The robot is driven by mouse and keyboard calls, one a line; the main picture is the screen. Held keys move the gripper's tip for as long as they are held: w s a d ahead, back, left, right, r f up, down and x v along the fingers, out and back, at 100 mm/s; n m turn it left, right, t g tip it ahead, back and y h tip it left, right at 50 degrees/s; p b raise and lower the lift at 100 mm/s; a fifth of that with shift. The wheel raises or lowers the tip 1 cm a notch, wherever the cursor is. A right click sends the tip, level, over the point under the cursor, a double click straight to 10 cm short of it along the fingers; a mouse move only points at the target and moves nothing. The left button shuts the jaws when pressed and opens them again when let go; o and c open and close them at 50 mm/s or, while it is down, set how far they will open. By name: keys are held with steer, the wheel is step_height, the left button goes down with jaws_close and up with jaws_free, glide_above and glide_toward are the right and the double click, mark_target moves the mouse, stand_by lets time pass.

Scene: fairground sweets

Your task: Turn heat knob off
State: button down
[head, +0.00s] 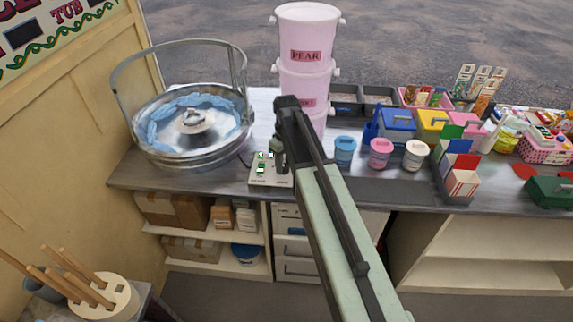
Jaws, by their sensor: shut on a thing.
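My gripper (281,168) points down at the right part of the box and is shut on the heat knob there. The knob itself is hidden behind the fingers, so its setting does not show. The floss machine is a round metal pan with a hoop handle and blue floss around its centre.
Blue, pink and white small tubs (380,153) stand to the right, with coloured boxes (398,122) beyond. The dark counter edge (180,190) runs in front. Wooden sticks (75,275) stand at lower left.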

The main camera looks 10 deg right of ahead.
mark_target(284, 166)
steer(key=n, duration=0.5)
steer(key=shift+s+a, duration=0.1)
steer(key=shift+s, duration=0.05)
steer(key=shift+n, duration=0.3)
stand_by(0.3)
steer(key=c, duration=1)
jaws_free()
steer(key=shift+r, duration=0.1)
steer(key=r+p, duration=0.8)
steer(key=shift+w, duration=0.2)
steer(key=shift+f, duration=0.15)
